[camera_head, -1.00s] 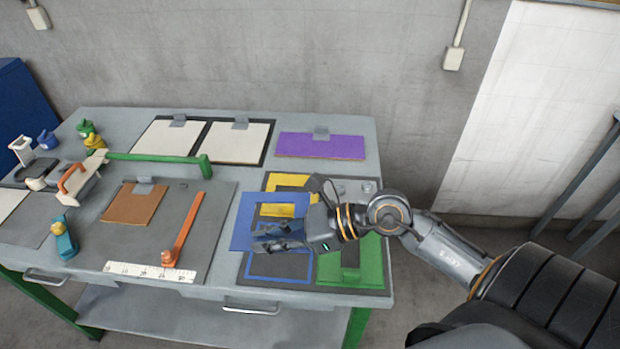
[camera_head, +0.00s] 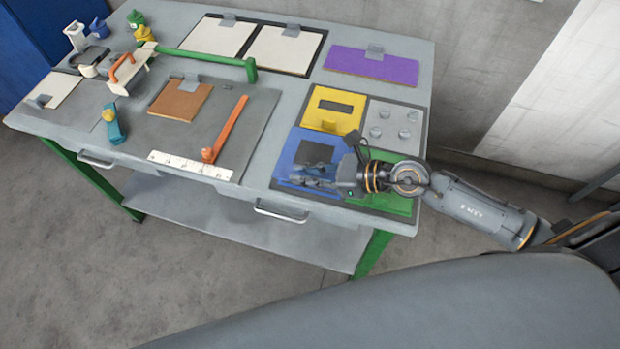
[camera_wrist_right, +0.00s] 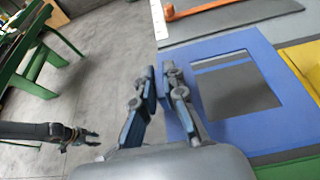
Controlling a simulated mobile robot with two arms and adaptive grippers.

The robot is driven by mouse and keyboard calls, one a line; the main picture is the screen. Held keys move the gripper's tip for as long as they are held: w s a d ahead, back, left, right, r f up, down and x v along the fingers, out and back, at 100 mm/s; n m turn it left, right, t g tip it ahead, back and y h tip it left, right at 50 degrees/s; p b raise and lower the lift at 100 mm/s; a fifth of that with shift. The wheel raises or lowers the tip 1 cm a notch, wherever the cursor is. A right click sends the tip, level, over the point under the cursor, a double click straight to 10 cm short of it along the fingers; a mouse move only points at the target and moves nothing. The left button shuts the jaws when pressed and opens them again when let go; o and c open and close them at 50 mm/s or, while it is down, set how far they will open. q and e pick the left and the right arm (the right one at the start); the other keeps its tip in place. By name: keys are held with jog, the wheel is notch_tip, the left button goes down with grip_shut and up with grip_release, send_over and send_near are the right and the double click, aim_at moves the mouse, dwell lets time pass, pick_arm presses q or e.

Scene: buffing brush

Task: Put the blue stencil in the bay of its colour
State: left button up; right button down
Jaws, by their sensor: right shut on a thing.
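The blue stencil (camera_head: 290,153), a flat square plate with a square window, lies over the front left bay of the dark tray (camera_head: 277,183). My right gripper (camera_head: 310,182) is shut on its near edge. In the right wrist view the fingers (camera_wrist_right: 165,95) pinch the edge of the stencil (camera_wrist_right: 240,130). A blue strip and dark grey show through its window, out of line with it. The blue bay is mostly hidden; I cannot tell whether the stencil touches it. My left gripper (camera_wrist_right: 82,138) is open and empty, away from the bench, in the right wrist view.
Yellow (camera_head: 333,122) and green (camera_head: 385,201) plates and a grey plate with knobs (camera_head: 393,116) fill the other bays. A purple plate (camera_head: 372,66) lies behind. An orange bar (camera_head: 228,128) and a white ruler (camera_head: 190,166) lie to the left.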

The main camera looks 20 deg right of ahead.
aim_at(313, 153)
jog(key=f, duration=0.1)
jog(key=w+d+f, duration=0.1)
jog(key=w+f, duration=0.1)
jog(key=shift+w+d+f+b, duration=0.15)
jog(key=shift+d+f+b, duration=0.1)
jog(key=shift+d+b, duration=0.15)
notch_tip(313, 153, down, 3)
jog(key=shift+r, duration=0.1)
jog(key=shift+f, duration=0.25)
jog(key=c, duration=1.4)
grip_release()
